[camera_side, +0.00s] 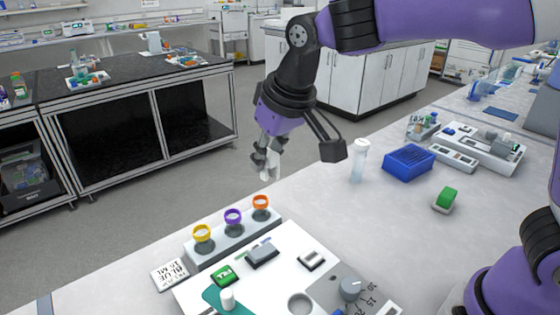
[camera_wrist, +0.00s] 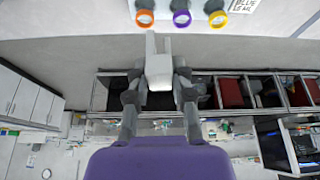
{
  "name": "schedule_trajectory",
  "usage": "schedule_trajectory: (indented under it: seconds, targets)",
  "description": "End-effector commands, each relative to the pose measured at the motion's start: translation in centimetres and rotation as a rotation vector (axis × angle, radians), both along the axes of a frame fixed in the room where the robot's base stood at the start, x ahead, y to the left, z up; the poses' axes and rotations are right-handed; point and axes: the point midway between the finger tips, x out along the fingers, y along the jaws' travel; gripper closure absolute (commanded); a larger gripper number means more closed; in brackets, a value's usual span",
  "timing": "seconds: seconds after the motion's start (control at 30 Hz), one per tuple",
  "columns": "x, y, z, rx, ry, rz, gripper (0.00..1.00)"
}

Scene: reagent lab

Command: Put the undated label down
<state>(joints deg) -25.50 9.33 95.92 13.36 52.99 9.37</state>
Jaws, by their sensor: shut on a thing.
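My gripper (camera_side: 266,168) is shut on a small white piece (camera_side: 274,165), held up in the air near the far edge of the bench, beyond the ringed block. In the wrist view the white piece (camera_wrist: 158,66) stands between the fingers (camera_wrist: 158,92). I see no writing on it, so I cannot tell for certain that it is the undated label. The fingers hide part of it.
A grey block with yellow (camera_side: 202,233), purple (camera_side: 232,216) and orange (camera_side: 261,202) rings stands nearby. A "BLUE 15 ML" card (camera_side: 170,273) lies beside it. A white-capped vial (camera_side: 360,160) and blue rack (camera_side: 408,160) stand right. Bench between is clear.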

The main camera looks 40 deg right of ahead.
Motion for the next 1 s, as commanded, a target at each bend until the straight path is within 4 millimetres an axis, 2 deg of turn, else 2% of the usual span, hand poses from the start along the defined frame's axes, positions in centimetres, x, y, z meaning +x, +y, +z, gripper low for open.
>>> schedule_trajectory:
  seconds: [0.1,0.33,0.5,0.57,0.8,1.0]
  targets:
    - [0.0,-2.1,0.0,-0.005,-0.005,-0.087,0.9]
    - [0.0,-2.0,-3.8,-0.008,0.0,-0.08,0.9]
    - [0.4,-2.6,-5.5,-0.006,-0.002,-0.082,0.9]
    - [0.9,-3.4,-6.2,-0.007,0.0,-0.084,0.9]
    - [4.1,-8.6,-9.8,-0.005,0.0,-0.084,0.9]
    - [5.9,-11.3,-11.8,-0.004,-0.002,-0.08,0.9]
